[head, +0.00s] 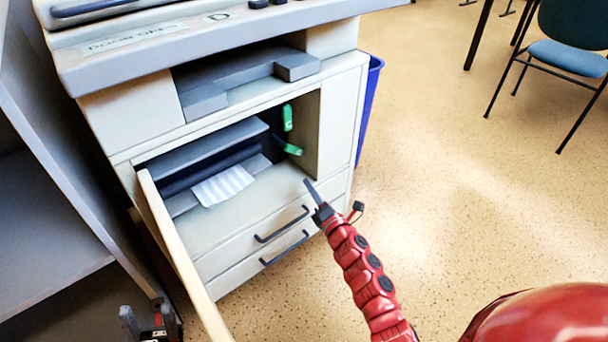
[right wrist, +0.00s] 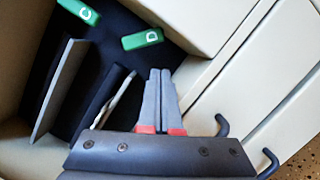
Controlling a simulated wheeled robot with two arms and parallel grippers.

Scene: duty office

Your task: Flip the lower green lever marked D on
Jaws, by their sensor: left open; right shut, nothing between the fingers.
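The lower green lever (head: 293,149) is inside the open copier compartment, at its right side, and points slantwise. In the right wrist view the green lever nearer the drawers (right wrist: 142,39) carries a pale letter that looks like D. The upper green lever (head: 287,117) stands nearly upright above it and also shows in the right wrist view (right wrist: 77,10). My right gripper (head: 309,185) is shut and empty at the compartment's front, below and apart from the lower lever; its fingertips (right wrist: 160,72) point inward. My left gripper (head: 148,323) is open, low at the left.
The open door (head: 175,245) swings out on the left of the compartment. A sheet of paper (head: 222,186) lies inside. Drawers with dark handles (head: 283,224) are below. A blue bin (head: 369,105) stands behind the copier's right side.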

